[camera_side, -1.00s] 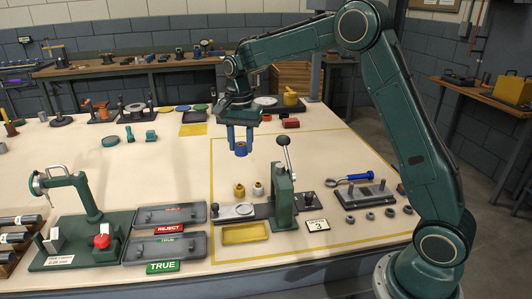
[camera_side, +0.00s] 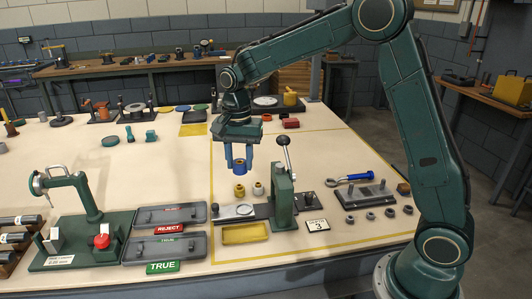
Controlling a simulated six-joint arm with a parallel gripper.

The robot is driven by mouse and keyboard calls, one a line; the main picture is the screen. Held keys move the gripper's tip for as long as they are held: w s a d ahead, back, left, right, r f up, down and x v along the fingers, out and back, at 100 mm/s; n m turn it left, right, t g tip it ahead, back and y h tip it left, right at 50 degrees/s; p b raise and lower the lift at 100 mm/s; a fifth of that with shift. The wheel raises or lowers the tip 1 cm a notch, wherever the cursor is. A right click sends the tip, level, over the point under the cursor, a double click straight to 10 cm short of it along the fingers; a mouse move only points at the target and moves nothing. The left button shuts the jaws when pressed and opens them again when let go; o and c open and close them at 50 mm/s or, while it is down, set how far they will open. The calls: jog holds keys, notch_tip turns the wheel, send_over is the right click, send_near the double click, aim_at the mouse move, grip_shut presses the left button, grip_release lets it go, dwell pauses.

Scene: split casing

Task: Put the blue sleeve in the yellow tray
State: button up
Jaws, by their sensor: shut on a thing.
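My gripper (camera_side: 239,160) points down above the back left of the marked work area. It is shut on the blue sleeve (camera_side: 239,167), a short ring between the blue fingertips, held in the air just above and behind the brass parts. The yellow tray (camera_side: 245,234) is a shallow rectangle at the front of the work area, below my gripper in the picture. No part shows in it.
Brass parts (camera_side: 239,190) stand between my gripper and the tray. A green press (camera_side: 283,196) with an upright lever is close on the right. Grey trays (camera_side: 168,247) marked REJECT and TRUE lie to the left.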

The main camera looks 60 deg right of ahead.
aim_at(244, 235)
jog(key=shift+s+a+f, duration=0.15)
jog(key=shift+s+a, duration=0.4)
jog(key=shift+a, duration=0.05)
jog(key=shift+f, duration=10)
jog(key=shift+f, duration=0.15)
jog(key=o, duration=1.1)
jog(key=shift+r, duration=6.2)
